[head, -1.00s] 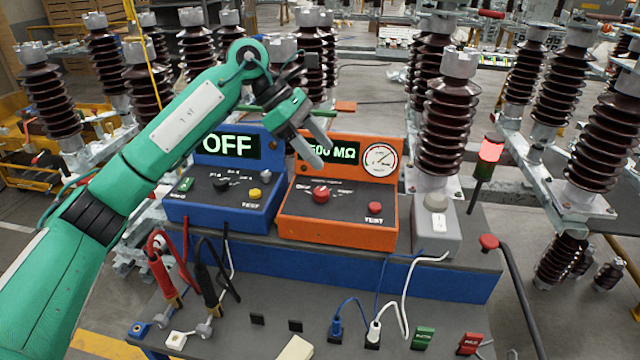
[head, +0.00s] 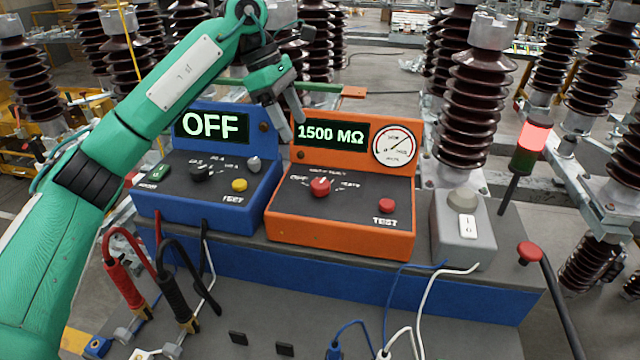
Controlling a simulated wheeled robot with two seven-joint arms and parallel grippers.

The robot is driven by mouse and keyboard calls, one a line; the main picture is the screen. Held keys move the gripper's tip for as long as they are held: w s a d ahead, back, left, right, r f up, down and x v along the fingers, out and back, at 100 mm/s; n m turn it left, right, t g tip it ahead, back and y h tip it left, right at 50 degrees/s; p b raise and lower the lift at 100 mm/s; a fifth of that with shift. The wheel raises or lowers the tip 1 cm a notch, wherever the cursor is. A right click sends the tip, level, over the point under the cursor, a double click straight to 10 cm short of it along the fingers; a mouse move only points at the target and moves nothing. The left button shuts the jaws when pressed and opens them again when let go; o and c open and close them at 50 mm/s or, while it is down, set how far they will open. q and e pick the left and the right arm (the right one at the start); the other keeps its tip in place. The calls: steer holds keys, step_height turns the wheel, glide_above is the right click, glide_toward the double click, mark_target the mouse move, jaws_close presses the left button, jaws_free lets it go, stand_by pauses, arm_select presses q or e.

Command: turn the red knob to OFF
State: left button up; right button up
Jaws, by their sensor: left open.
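The red knob (head: 320,187) sits on the sloped dark panel of the orange tester (head: 340,240). The tester's display (head: 331,134) reads 1500 MΩ. A round dial gauge (head: 393,146) is to the right of the display, and a red TEST button (head: 387,205) is at the panel's right. My left gripper (head: 293,129) is open and empty, fingers pointing down, above and behind the knob, in front of the tester's upper left corner. It appears apart from the knob. The labels around the knob are too small to read. My right gripper is not in view.
A blue tester (head: 205,213) reading OFF stands at left with a black knob (head: 201,172) and yellow button (head: 239,185). A grey box (head: 463,228) stands at right. A lit red lamp (head: 533,134), red-topped post (head: 530,253) and leads (head: 125,283) are around the bench.

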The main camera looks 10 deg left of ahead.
mark_target(319, 183)
arm_select(q)
steer(key=p+x, duration=0.2)
steer(key=x, duration=1)
steer(key=shift+s+d+f, duration=0.15)
steer(key=shift+d+f, duration=0.05)
steer(key=shift+f, duration=0.15)
steer(key=shift+d+f, duration=0.25)
steer(key=shift+f, duration=0.35)
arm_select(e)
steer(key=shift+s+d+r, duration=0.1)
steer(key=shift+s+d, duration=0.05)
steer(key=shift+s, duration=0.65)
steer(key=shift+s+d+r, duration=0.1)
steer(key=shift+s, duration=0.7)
arm_select(q)
steer(key=c, duration=0.9)
steer(key=shift+c, duration=0.5)
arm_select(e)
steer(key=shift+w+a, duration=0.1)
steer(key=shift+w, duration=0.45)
